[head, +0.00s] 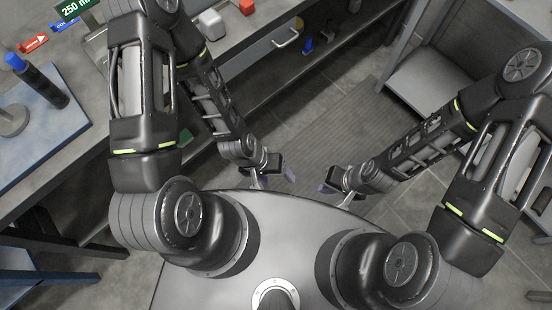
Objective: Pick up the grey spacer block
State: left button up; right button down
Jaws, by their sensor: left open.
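A small light grey block (211,25) stands on the grey workbench at the top of the head view; I cannot tell for sure whether it is the grey spacer block. My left gripper (273,179) is open and empty, low over the front of my base and well away from the bench top. My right gripper (334,189) hangs to the right of it, also far from the bench; its jaw gap is too small to read. My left arm covers part of the bench.
A blue board (40,140) with a dark blue-capped cylinder (40,84) is at left. A grey shelf unit (425,80) stands right.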

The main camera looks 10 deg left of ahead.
aim_at(212, 22)
jog(key=l+u, duration=0.15)
jog(key=u, duration=0.3)
jog(key=l+u, duration=0.25)
jog(key=l, duration=0.5)
jog(key=l+u, duration=0.25)
jog(key=l, duration=0.55)
jog(key=k+l+u, duration=0.1)
jog(key=l+u, duration=0.15)
jog(key=l, duration=0.85)
jog(key=k+l, duration=0.15)
jog(key=l, duration=0.2)
